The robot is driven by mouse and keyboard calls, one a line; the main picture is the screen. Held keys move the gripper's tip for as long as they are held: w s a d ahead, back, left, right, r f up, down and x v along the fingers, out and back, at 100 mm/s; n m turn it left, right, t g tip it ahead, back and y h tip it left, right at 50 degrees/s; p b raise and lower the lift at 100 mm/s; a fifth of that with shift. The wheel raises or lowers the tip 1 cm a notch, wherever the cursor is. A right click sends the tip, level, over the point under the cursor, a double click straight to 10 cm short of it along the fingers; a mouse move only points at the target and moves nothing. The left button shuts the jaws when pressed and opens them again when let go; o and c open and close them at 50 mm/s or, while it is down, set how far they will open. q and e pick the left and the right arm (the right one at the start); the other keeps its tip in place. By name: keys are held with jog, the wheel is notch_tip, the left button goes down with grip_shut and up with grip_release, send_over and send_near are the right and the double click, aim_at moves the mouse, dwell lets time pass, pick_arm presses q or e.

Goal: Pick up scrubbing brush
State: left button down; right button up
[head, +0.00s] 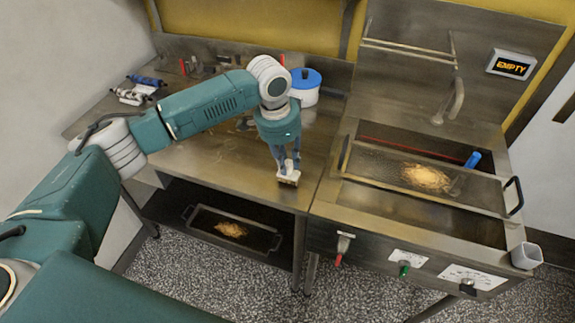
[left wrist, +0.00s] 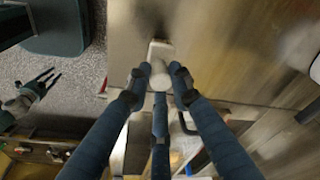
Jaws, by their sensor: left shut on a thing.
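My left gripper (head: 286,163) points down at the front right of the steel counter and is shut on the scrubbing brush (head: 289,179). The brush is small and pale, with a block-shaped head below my fingers. In the left wrist view the brush (left wrist: 160,52) shows a pale block and a rounded grip between my blue fingers (left wrist: 160,82). Whether the brush touches the counter is hard to tell. My right gripper (left wrist: 43,83) shows only in the left wrist view, at the left, over the floor, with its dark fingers apart and nothing between them.
A white pot with a blue lid (head: 305,88) stands behind my left gripper. A sink unit (head: 328,212) with a mesh tray (head: 382,164) holding brown crumbs is at right. Another crumb tray (head: 205,233) lies on the lower shelf. Dark and white rollers (head: 133,97) lie at back left.

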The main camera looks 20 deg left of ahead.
aim_at(288, 163)
pick_arm(q)
notch_tip(288, 163, up, 20)
jog(key=b, duration=0.3)
jog(key=shift+f, duration=0.25)
